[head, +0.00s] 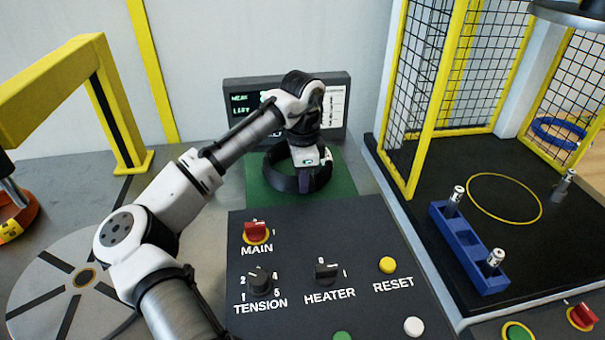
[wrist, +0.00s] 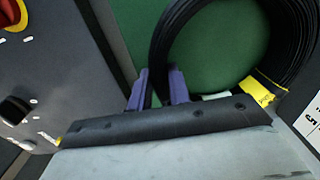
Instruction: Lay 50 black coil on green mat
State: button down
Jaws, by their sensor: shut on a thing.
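The black coil (head: 273,176) is over the green mat (head: 342,186), in front of the display panel. In the wrist view the coil (wrist: 287,38) is a ring of several strands with a yellow tag, and the green mat (wrist: 220,45) shows through its middle. My gripper (head: 312,183) is at the coil's right side in the head view. In the wrist view its two purple fingers (wrist: 159,88) stand on either side of the coil's band and are shut on it. I cannot tell whether the coil touches the mat. My gripper hides part of the coil.
A control panel (head: 310,225) with knobs and buttons stands in front of the mat. A display (head: 240,103) is behind it. To the right, a yellow-framed mesh cage (head: 427,120) stands by a blue holder (head: 470,250) with metal pieces. A blue coil (head: 557,132) lies far right.

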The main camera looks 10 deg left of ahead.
jog(key=c, duration=1.7)
grip_release()
jog(key=shift+f, duration=0.15)
jog(key=o, duration=0.4)
notch_tip(320, 180, up, 12)
jog(key=shift+r, duration=0.2)
